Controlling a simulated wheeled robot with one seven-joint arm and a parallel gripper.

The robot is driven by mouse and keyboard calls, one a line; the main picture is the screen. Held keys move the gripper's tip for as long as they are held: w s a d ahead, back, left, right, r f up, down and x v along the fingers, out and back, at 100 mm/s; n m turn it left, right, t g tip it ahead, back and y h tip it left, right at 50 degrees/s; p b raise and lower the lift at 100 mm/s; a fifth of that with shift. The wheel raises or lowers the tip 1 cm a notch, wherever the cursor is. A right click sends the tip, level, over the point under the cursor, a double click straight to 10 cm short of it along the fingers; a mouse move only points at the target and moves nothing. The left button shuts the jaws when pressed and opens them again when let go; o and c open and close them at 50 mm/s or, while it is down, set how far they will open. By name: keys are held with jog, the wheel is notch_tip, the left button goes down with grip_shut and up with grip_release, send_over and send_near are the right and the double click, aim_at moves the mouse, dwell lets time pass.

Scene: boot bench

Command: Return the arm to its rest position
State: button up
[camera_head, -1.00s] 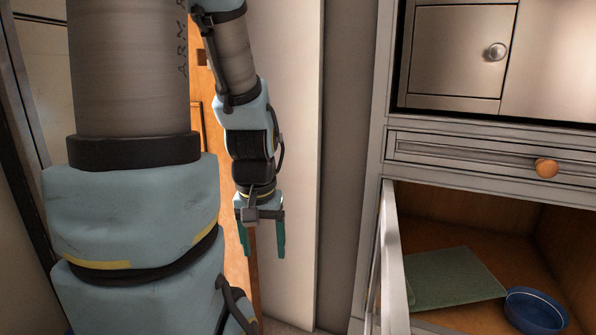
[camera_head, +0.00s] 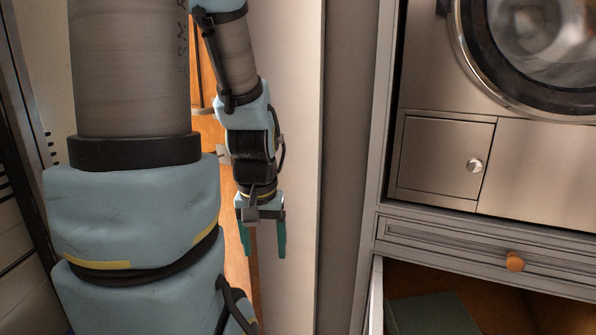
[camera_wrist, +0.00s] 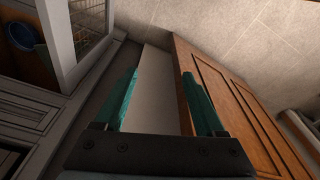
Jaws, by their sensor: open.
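My gripper (camera_head: 263,240) hangs pointing down in the head view, left of the cabinet, with nothing between its fingers. My arm is folded in front of the camera on the left side of that view. In the wrist view, the two green fingers of my gripper (camera_wrist: 160,98) stand apart and empty. Between and beyond them are a pale panel and a wooden door. No finger visibly touches anything.
A cabinet (camera_head: 365,235) stands at the right, with a round-windowed machine (camera_head: 545,45), a drawer (camera_head: 450,243) and an open lower compartment holding a green item (camera_head: 432,315). The wrist view shows a blue bowl (camera_wrist: 20,36) there, a wooden panelled door (camera_wrist: 235,105) and tiled floor (camera_wrist: 210,28).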

notch_tip(320, 180, up, 16)
jog(key=p, duration=1.3)
jog(key=shift+f, duration=0.2)
